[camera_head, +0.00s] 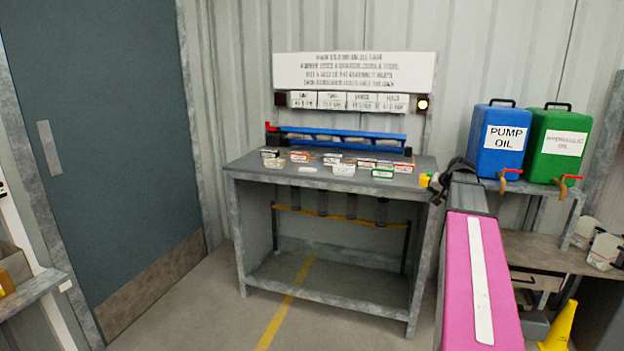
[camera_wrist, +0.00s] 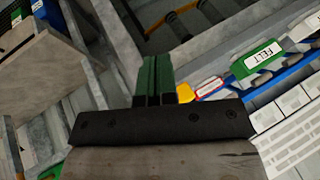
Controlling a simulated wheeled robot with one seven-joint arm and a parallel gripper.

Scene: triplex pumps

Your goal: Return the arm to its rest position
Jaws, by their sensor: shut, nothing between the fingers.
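My gripper (camera_wrist: 156,72) shows in the wrist view as two green fingers pressed together, with nothing between them. In the head view my pink arm (camera_head: 478,275) reaches up from the lower right. Its dark wrist end (camera_head: 455,178) is at the right end of the grey workbench (camera_head: 330,178). The fingertips are hard to make out there. A small yellow item (camera_head: 424,180) shows beside the wrist at the bench's right edge. In the wrist view a yellow piece (camera_wrist: 184,92) lies just right of the fingers; I cannot tell whether they touch it.
Several small labelled containers, one with a green label (camera_head: 382,173), stand on the bench before a blue rail (camera_head: 340,134). A blue pump oil can (camera_head: 502,145) and a green hydraulic oil can (camera_head: 558,150) stand at right. A yellow cone (camera_head: 560,328) is lower right. Floor at left is clear.

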